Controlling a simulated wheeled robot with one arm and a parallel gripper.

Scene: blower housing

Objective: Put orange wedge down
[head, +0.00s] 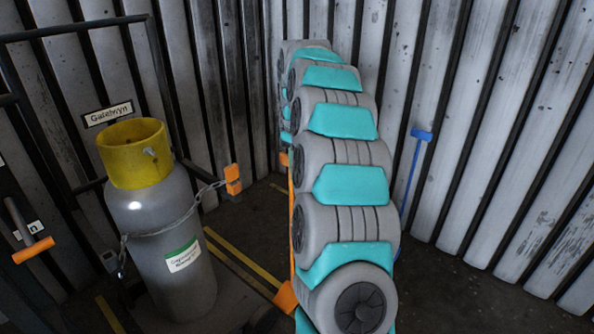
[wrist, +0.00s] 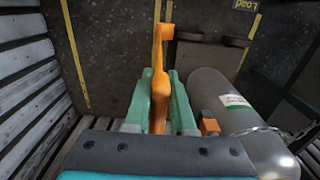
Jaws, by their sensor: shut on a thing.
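In the wrist view, my gripper (wrist: 160,82) is shut on the orange wedge (wrist: 160,50). The wedge is a long orange piece with a block-like far end, standing out beyond the green fingers. Dark floor with yellow lines shows beyond it. In the head view, my teal and grey arm fills the middle and my gripper cannot be made out. Some orange shows along the left edge of my arm there; I cannot tell whether it is the wedge.
A grey gas cylinder (head: 175,235) with a yellow collar (head: 133,153) and a chain stands left of my arm. An orange block (head: 233,180) is beside the chain. A blue-handled tool (head: 411,165) leans on the corrugated wall at right. Floor around the wedge looks mostly clear.

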